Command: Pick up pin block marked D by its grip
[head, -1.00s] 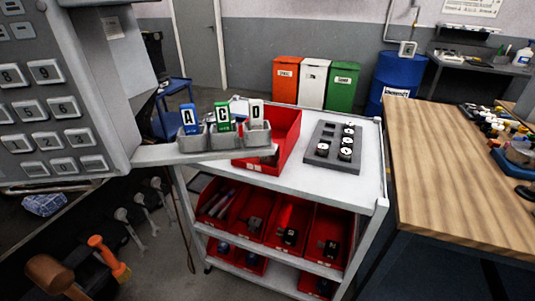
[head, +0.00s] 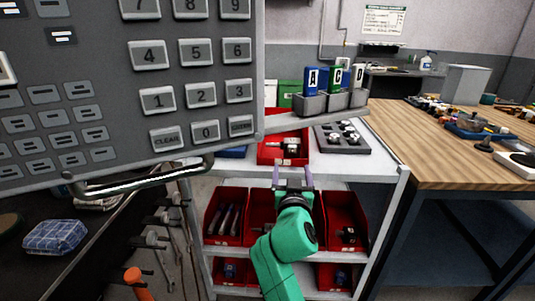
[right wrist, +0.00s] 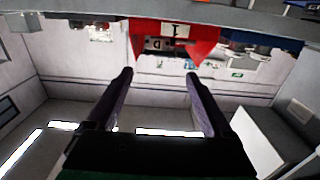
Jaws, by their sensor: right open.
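My right gripper (head: 292,178) is open and empty, in front of the cart's top edge and apart from the pieces. In the right wrist view the open fingers (right wrist: 160,74) point toward the red bin (right wrist: 203,33). My left gripper is out of view.
A large keypad panel (head: 150,75) fills the upper left, with a handle bar (head: 140,182) below. A grey tray with round parts (head: 352,150) lies on the cart top. Red bins (head: 224,215) fill the shelf below. A wooden bench (head: 440,150) stands right.

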